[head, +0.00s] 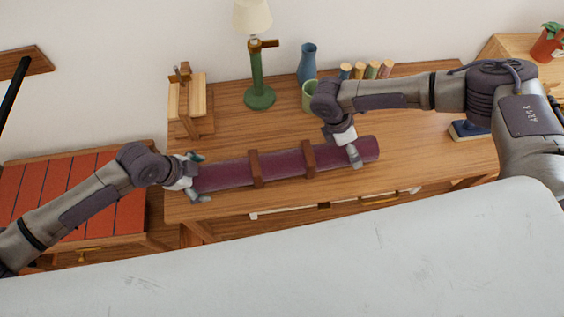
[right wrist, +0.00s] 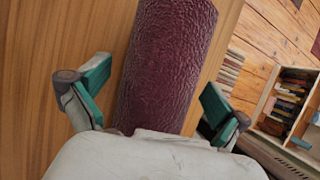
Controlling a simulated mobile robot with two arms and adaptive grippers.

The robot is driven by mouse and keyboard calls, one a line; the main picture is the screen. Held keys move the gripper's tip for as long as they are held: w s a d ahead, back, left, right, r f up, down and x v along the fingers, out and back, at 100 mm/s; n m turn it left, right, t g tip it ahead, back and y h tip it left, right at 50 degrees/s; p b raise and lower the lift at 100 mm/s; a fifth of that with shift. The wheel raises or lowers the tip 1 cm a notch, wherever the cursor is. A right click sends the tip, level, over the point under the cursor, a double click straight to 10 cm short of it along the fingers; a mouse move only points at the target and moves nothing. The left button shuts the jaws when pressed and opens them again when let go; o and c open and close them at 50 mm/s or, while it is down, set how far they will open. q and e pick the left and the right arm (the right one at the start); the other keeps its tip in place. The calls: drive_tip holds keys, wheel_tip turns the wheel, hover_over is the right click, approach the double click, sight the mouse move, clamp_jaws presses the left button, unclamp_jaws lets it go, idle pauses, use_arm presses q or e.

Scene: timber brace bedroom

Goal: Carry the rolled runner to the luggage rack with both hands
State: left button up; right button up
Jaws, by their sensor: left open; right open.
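The rolled runner (head: 280,167), a maroon roll, lies across the wooden desk with two brown bands or cradle pieces (head: 308,158) around it. My left gripper (head: 196,179) is open at the roll's left end, with a finger on each side. My right gripper (head: 350,150) is open over the roll near its right end. In the right wrist view the roll (right wrist: 165,65) runs between the spread green-padded fingers of my right gripper (right wrist: 155,100), with gaps at both sides. A low stand with a red striped top (head: 75,200), apparently the luggage rack, is left of the desk.
The desk (head: 430,160) also holds a green lamp (head: 260,85), a blue vase (head: 307,65), a green cup (head: 309,95), several small rolls (head: 372,70) and a wooden stand (head: 187,100) at the back. A dark pole (head: 14,95) leans above the red-topped stand.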

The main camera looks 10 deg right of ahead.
use_arm(q)
drive_tip(key=shift+d+f, duration=0.2)
drive_tip(key=shift+f, duration=0.3)
use_arm(e)
drive_tip(key=shift+s+d+f, duration=0.1)
drive_tip(key=shift+d+f, duration=0.1)
drive_tip(key=shift+f, duration=0.25)
use_arm(q)
drive_tip(key=c, duration=1.8)
use_arm(e)
drive_tip(key=c, duration=1.8)
